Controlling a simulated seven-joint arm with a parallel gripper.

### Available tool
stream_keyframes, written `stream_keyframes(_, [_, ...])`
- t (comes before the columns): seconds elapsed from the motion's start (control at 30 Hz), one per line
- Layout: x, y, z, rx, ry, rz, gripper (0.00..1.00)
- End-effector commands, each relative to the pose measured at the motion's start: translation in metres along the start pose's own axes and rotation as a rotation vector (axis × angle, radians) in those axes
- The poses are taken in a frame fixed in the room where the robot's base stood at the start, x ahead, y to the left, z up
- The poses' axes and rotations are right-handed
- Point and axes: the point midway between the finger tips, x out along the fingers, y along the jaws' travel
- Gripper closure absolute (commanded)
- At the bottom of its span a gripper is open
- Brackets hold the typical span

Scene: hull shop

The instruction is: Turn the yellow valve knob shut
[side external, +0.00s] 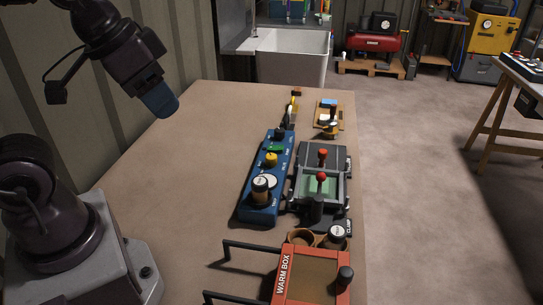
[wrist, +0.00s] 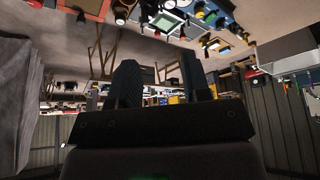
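A yellow knob (side external: 270,159) sits on a long blue panel (side external: 258,201) on the table. The panel also carries a green part, a dark knob and pale round parts. My gripper (side external: 163,104) hangs high over the left part of the table, well left of the panel and apart from it. In the wrist view the two dark fingers of my gripper (wrist: 158,62) stand apart with nothing between them, so it is open. That view looks tilted over, with the bench items small along its top edge; I cannot make out the yellow knob there with certainty.
Right of the panel stands a grey device (side external: 340,197) with red-knobbed levers. A red warm box (side external: 310,275) with black handles is at the near edge. A small wooden board (side external: 320,121) and a yellow-and-black item (side external: 294,101) lie farther back. The table's left side (side external: 185,175) is clear.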

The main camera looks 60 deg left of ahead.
Motion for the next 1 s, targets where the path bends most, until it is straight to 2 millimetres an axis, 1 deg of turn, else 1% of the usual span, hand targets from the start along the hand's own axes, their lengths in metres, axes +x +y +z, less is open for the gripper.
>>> stream_keyframes(0.03, [0.009,-0.002,-0.001,-0.009,-0.046,0.001,0.45])
stream_keyframes(0.07, [0.014,-0.003,-0.004,-0.016,-0.071,0.002,0.41])
stream_keyframes(0.13, [0.026,-0.007,-0.015,-0.042,-0.131,0.008,0.41])
stream_keyframes(0.27, [0.053,-0.017,-0.042,-0.089,-0.232,0.019,0.41])
stream_keyframes(0.37, [0.079,-0.028,-0.063,-0.111,-0.299,0.023,0.41])
stream_keyframes(0.47, [0.108,-0.041,-0.084,-0.124,-0.358,0.022,0.41])
stream_keyframes(0.57, [0.143,-0.056,-0.101,-0.125,-0.409,0.017,0.41])
stream_keyframes(0.6, [0.157,-0.062,-0.108,-0.121,-0.428,0.015,0.41])
stream_keyframes(0.8, [0.231,-0.095,-0.133,-0.068,-0.495,-0.004,0.41])
stream_keyframes(0.9, [0.258,-0.107,-0.145,-0.020,-0.500,-0.008,0.41])
stream_keyframes(0.97, [0.267,-0.113,-0.155,0.017,-0.489,-0.006,0.41])
stream_keyframes(1.0, [0.269,-0.115,-0.164,0.040,-0.473,-0.003,0.41])
